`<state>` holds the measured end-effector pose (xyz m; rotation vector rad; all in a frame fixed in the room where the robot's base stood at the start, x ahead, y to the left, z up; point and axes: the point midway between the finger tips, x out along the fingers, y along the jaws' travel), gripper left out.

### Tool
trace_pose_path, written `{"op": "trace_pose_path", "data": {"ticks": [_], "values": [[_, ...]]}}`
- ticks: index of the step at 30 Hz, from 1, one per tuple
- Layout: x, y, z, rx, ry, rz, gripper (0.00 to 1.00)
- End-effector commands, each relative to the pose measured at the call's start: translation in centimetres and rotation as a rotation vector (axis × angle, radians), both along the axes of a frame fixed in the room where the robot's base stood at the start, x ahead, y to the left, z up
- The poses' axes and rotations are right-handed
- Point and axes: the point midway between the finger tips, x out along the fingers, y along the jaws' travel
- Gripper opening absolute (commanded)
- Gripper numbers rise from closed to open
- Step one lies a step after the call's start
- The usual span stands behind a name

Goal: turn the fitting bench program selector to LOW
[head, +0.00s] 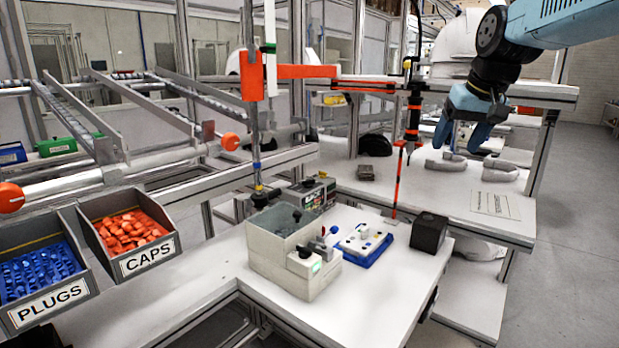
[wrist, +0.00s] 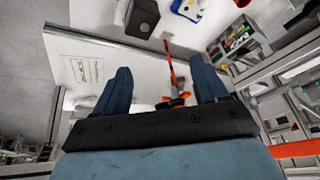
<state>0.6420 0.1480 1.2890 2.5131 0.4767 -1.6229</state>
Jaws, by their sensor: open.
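My gripper (head: 462,138) is open and empty, high over the back right white bench. In the wrist view its two blue fingers stand apart (wrist: 160,78), with nothing between the tips. On the front white bench, a blue-based white panel (head: 363,243) carries several small knobs. A pale grey-green box (head: 290,250) beside it has a small green display and a knob on its front. I cannot tell which one holds the program selector, nor read a LOW mark. My gripper is far from all three.
A black block (head: 429,232) stands right of the blue-based panel. An orange and black hanging tool (head: 411,125) is left of my gripper. Grey curved pieces (head: 445,163) and a printed sheet (head: 495,204) lie on the back bench. Bins of plugs (head: 40,275) and caps (head: 130,232) are at left.

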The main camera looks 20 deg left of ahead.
Motion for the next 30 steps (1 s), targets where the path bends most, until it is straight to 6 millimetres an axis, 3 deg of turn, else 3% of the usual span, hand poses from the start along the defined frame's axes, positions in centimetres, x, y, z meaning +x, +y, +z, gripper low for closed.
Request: {"op": "trace_pose_path", "data": {"ticks": [6, 15, 24, 30], "values": [[5.6, 7.0, -0.1, -0.011, 0.012, 0.086, 0.72], [11.1, 18.1, -1.7, -0.037, 0.014, 0.207, 0.72], [13.6, 29.7, -4.8, -0.073, 0.008, 0.326, 0.72], [13.8, 33.6, -6.1, -0.085, 0.003, 0.369, 0.72]]}}
